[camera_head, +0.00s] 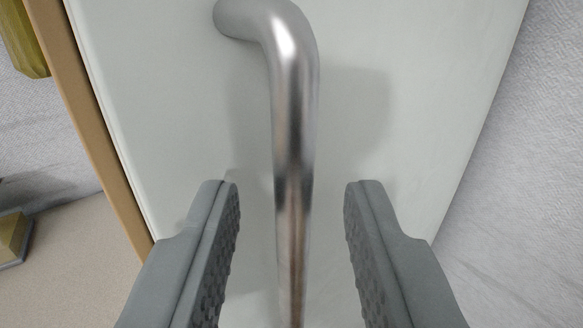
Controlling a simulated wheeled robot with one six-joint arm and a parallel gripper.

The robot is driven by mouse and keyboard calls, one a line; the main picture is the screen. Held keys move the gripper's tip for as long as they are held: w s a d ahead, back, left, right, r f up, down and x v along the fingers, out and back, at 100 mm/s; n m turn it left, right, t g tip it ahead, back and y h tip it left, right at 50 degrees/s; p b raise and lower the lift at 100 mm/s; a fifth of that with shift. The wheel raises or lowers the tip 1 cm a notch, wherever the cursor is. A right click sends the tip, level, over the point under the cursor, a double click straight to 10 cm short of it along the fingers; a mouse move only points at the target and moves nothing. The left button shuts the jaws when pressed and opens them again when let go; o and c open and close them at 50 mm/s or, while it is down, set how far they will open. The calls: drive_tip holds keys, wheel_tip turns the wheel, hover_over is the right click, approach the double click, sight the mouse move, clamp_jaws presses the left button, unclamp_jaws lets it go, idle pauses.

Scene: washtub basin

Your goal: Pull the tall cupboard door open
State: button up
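The cupboard door (430,110) is a pale grey-white panel that fills the middle of the view. A shiny metal bar handle (293,140) stands out from it, bending into the door at the top. Its lower end runs out of the picture. My gripper (291,200) is open, with one grey ridged finger on each side of the bar. A gap shows between the bar and each finger, so neither appears to touch it. The fingers cast soft shadows on the door.
A tan wooden edge (95,130) runs along the door's left side. A textured grey-white wall (530,200) shows at right. At far left are a beige floor (70,260), a yellowish block-like thing (22,40) at the top and another (14,238) lower down.

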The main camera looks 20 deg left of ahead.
drive_tip(key=shift+w+a, duration=0.1)
drive_tip(key=shift+w, duration=0.15)
drive_tip(key=shift+c, duration=0.3)
clamp_jaws()
drive_tip(key=shift+s, duration=0.1)
